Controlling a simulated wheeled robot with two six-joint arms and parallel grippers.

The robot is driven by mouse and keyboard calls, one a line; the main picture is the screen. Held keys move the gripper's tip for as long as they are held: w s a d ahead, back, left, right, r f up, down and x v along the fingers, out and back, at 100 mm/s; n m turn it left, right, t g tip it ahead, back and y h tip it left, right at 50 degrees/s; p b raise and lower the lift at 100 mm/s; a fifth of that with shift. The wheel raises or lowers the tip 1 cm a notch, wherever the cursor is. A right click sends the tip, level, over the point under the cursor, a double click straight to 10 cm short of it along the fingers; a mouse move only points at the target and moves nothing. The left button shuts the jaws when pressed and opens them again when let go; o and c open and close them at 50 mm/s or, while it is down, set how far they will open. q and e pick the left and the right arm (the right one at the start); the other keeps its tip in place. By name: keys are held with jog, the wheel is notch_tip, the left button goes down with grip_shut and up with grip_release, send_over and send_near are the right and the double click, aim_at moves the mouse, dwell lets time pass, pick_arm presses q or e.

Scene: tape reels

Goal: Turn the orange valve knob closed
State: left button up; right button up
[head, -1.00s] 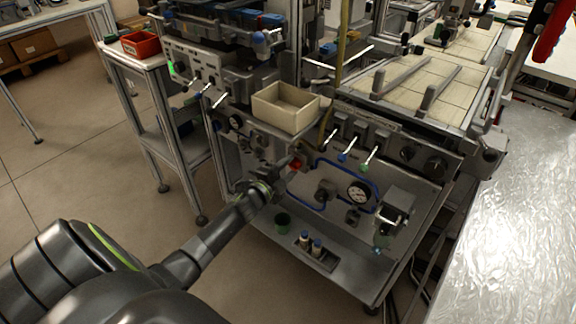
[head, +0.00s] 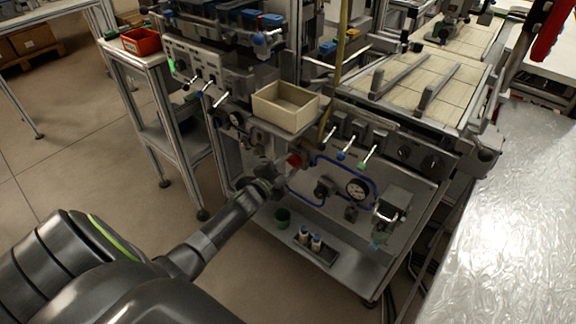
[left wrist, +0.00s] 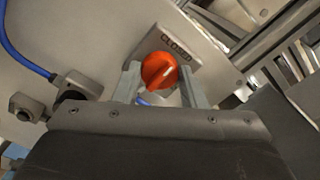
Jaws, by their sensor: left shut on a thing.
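The orange valve knob (left wrist: 158,70) sits on a grey plate (left wrist: 180,45) with the word CLOSED on it, in the left wrist view. A pale line marks the knob's face. In the head view the knob (head: 296,159) is a small red-orange spot on the front panel, partly hidden by my gripper. My left gripper (left wrist: 160,84) has one finger on each side of the knob and is shut on it; it also shows in the head view (head: 283,170). My right gripper is not in view.
A blue hose (head: 334,162) and a pressure gauge (head: 357,189) are right of the knob. A beige bin (head: 286,106) sits above it. A green cup (head: 282,217) and small bottles (head: 310,239) stand on the lower shelf.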

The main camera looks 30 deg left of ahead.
pick_arm(q)
jog(key=o, duration=1)
jog(key=shift+s, duration=0.2)
jog(key=shift+s+a+b, duration=0.1)
jog(key=shift+s+a, duration=0.15)
jog(key=shift+s, duration=2.6)
jog(key=shift+s+a+b, duration=0.15)
jog(key=shift+s+a, duration=0.1)
jog(key=shift+s, duration=2.55)
jog(key=shift+s+a+b, duration=0.1)
jog(key=shift+s+a, duration=0.15)
jog(key=shift+s, duration=2.6)
